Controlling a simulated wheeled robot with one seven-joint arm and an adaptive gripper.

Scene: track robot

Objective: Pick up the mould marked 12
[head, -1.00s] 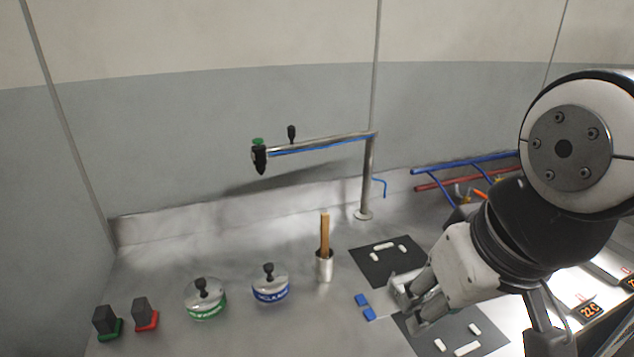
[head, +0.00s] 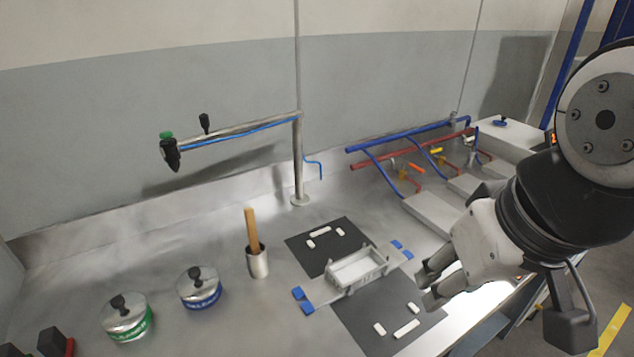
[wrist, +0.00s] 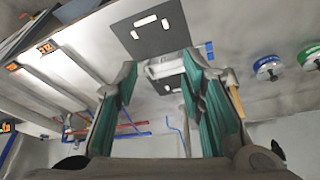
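A light grey, open rectangular mould (head: 357,268) with blue-tipped handles at both ends sits between two dark mats on the metal bench. Marks on its side are too small to read, so I cannot tell whether it is the one marked 12. My gripper (head: 429,287) is to the right of the mould, apart from it, with nothing in its fingers. In the wrist view, the teal-lined fingers of my gripper (wrist: 160,105) are spread wide, and part of the mould (wrist: 165,68) shows beyond them.
Dark mats with white bars lie behind (head: 320,240) and in front (head: 375,325) of the mould. A metal cup with a wooden handle (head: 257,262) and lidded pots with blue (head: 199,288) and green (head: 126,317) bands stand left. Blue and red pipes (head: 410,150) run behind grey blocks (head: 435,213).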

